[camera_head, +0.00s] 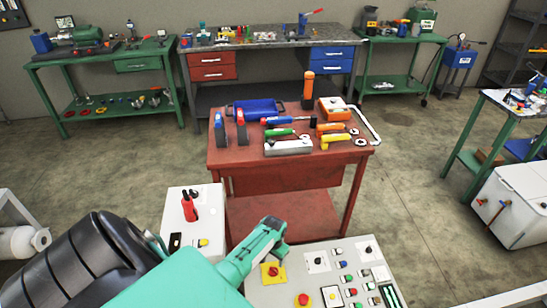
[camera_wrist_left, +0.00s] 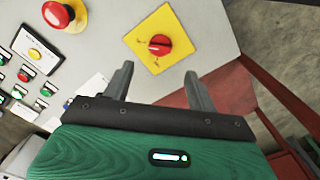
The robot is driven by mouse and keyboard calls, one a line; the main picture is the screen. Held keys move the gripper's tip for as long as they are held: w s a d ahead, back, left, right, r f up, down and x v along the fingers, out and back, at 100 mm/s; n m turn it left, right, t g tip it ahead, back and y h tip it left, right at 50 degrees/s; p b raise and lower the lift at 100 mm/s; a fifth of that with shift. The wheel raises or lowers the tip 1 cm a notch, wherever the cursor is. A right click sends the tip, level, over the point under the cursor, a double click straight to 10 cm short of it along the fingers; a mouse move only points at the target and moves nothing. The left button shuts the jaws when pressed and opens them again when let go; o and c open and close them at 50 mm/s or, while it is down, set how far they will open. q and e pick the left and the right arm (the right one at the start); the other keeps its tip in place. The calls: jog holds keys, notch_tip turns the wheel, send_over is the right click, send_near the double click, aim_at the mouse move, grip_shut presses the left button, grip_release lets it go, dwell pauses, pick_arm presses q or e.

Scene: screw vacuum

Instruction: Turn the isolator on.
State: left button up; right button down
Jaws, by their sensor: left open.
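A red rotary knob on a square yellow plate, which looks like the isolator (camera_head: 272,271), sits at the upper left corner of the grey control panel (camera_head: 252,291). In the left wrist view the isolator knob (camera_wrist_left: 159,45) lies just beyond the fingertips, roughly centred between them. My left gripper (camera_head: 277,246) is above and just behind the knob in the head view. The left gripper (camera_wrist_left: 159,70) is open, with nothing between its fingers and apart from the knob. My right gripper is not in view.
The panel also has a red mushroom button (camera_head: 303,299) and several small coloured buttons. A white box with a red handle (camera_head: 190,207) stands to the left. A red table (camera_head: 230,158) with tools stands behind.

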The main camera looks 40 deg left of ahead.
pick_arm(q)
notch_tip(320, 180, up, 4)
jog(key=shift+r, duration=0.2)
dwell(0.5)
